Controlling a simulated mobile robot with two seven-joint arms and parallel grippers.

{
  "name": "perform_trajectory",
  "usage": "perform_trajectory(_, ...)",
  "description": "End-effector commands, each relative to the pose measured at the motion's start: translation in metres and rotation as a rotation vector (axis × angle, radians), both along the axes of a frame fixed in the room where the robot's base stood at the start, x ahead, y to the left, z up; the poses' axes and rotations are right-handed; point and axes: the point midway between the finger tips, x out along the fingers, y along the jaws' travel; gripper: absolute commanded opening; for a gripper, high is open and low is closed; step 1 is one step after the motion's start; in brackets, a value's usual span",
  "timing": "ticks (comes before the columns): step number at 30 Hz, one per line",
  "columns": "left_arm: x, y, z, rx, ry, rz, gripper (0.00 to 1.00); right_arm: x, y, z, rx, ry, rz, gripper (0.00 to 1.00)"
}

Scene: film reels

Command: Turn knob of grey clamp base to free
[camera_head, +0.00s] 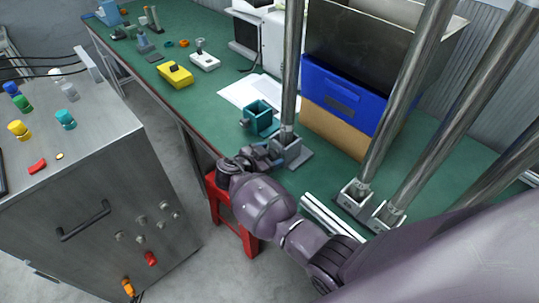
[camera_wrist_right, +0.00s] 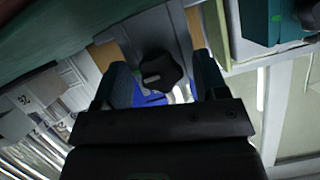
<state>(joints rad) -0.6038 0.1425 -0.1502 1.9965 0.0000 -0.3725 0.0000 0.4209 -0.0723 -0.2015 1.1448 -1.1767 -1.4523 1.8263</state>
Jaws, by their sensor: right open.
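The grey clamp base (camera_head: 297,154) stands at the near edge of the green table, with an upright metal pole in it. In the right wrist view its grey body (camera_wrist_right: 152,34) carries a dark lobed knob (camera_wrist_right: 161,73) with a pale mark on its face. My right gripper (camera_head: 270,153) is at the near side of the base. Its open fingers (camera_wrist_right: 165,80) lie either side of the knob, with gaps visible on both sides. In the head view the knob is hard to make out beside the gripper. My left gripper is not in view.
A teal clamp (camera_head: 258,118) stands just behind and left of the grey base. A blue bin (camera_head: 342,93) on a brown box is behind it. Other poles in grey bases (camera_head: 355,192) stand to the right. A red stool (camera_head: 232,232) and grey cabinet (camera_head: 95,180) are below left.

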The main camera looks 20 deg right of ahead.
Motion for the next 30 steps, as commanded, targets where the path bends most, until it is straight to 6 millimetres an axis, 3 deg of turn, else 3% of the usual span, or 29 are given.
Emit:
perform_trajectory(1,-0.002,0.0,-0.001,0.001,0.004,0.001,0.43,0.0,0.0,0.0,0.0,0.0,0.0,0.66)
perform_trajectory(11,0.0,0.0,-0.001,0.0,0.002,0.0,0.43,0.0,0.0,0.0,0.0,0.0,0.0,0.17)
perform_trajectory(20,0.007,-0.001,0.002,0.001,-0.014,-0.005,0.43,0.0,0.0,-0.001,-0.015,0.044,0.0,0.17)
perform_trajectory(30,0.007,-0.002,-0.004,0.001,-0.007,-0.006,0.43,0.002,0.0,-0.001,-0.091,0.252,-0.002,0.17)
